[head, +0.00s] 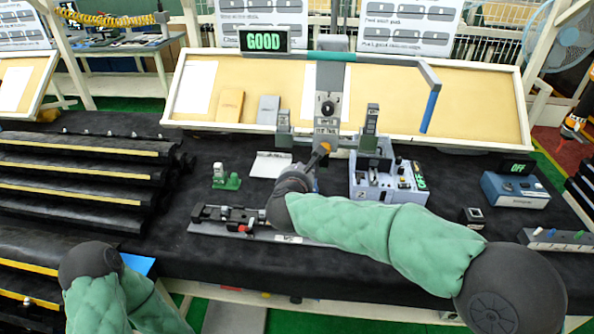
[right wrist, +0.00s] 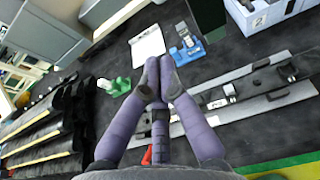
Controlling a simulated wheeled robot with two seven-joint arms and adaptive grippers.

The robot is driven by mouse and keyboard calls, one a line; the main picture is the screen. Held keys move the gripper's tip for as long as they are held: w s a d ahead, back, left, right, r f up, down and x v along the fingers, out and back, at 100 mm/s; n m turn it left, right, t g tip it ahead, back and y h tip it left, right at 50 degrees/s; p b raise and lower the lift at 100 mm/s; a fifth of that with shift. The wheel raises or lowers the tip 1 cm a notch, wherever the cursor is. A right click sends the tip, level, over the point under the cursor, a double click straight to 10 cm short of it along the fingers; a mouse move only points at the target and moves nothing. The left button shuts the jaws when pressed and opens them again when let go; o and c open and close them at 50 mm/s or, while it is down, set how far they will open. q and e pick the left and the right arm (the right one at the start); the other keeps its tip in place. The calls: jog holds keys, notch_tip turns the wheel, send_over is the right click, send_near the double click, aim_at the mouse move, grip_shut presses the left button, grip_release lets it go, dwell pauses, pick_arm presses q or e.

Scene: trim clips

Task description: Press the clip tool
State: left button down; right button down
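No label names the clip tool; the lever stand (head: 328,85) with a blue-handled lever (head: 431,108) stands at the back centre, its lever swung to the right. A long grey fixture (head: 300,239) with black clamps lies in front of it. It also shows in the right wrist view (right wrist: 275,103). My right gripper (right wrist: 158,68) has its purple fingers together and appears empty, above the table near the blue part (right wrist: 187,44) by the stand's foot. In the head view its fingers are largely hidden by my wrist. My left arm shows at bottom left; its gripper is not visible.
A lit GOOD display (head: 264,41) hangs above the stand. A green fixture (head: 226,178) and white sheet (head: 270,164) lie left. Black racks (head: 75,180) line the left.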

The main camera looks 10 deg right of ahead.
jog(key=p+v, duration=0.1)
jog(key=v, duration=0.8)
jog(key=shift+d+r, duration=0.2)
jog(key=shift+r, duration=0.15)
jog(key=shift+w, duration=0.15)
